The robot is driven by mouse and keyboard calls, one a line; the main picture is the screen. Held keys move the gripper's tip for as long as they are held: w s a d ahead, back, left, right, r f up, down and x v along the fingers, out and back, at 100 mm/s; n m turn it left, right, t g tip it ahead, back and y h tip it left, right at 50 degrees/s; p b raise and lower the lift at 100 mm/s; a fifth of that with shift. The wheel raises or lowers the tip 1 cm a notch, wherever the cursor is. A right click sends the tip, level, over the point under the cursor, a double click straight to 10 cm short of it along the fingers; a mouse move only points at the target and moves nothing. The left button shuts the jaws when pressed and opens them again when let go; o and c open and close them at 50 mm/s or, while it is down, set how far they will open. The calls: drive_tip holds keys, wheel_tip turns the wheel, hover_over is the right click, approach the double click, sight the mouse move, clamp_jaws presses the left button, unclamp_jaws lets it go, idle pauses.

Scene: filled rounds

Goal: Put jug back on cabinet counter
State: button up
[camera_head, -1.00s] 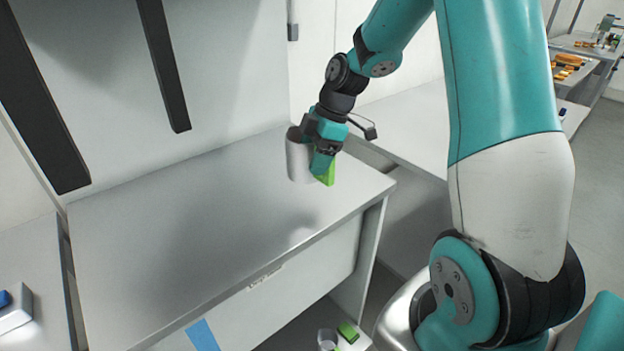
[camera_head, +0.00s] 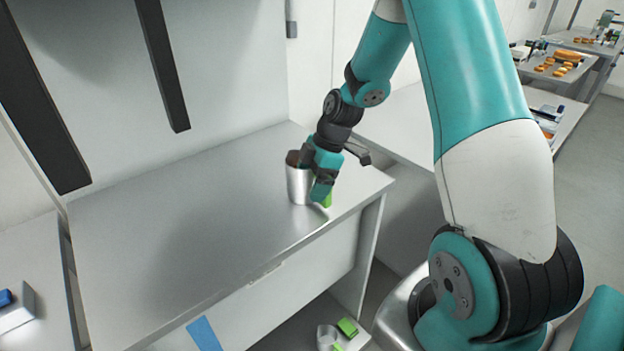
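A silvery metal jug (camera_head: 299,183) with a brown inside stands upright, or very nearly so, at the right part of the grey cabinet counter (camera_head: 190,220). Whether its base touches the counter I cannot tell for sure. My gripper (camera_head: 322,186) is at the jug's right side, pointing down. A bit of bright green (camera_head: 328,199), perhaps the jug's handle, shows beside my fingers. My fingers cover that part, so their closing on it is hidden from this angle.
A white cup-like thing (camera_head: 327,337) and a green block (camera_head: 347,327) are on a shelf below the counter. Two dark bars (camera_head: 163,65) hang over the counter's back left. The counter's middle and left are bare. Laden tables stand at the far right.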

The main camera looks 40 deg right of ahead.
drive_tip(key=shift+r, duration=0.15)
drive_tip(key=a+b+v, duration=0.1)
drive_tip(key=b+v, duration=0.1)
drive_tip(key=v, duration=1)
drive_tip(key=s+a+r+m, duration=0.1)
drive_tip(key=s+a+r, duration=0.15)
drive_tip(key=a, duration=0.45)
drive_tip(key=s+a+r+m, duration=0.1)
drive_tip(key=s+a+m, duration=0.15)
drive_tip(key=a, duration=0.55)
drive_tip(key=s+a+m, duration=0.2)
drive_tip(key=s+a, duration=0.3)
drive_tip(key=s, duration=0.3)
drive_tip(key=s+a+m+g, duration=0.1)
drive_tip(key=s+a+m, duration=0.1)
drive_tip(key=s+a, duration=0.3)
drive_tip(key=s, duration=0.3)
drive_tip(key=shift+r, duration=0.4)
drive_tip(key=shift+a, duration=0.15)
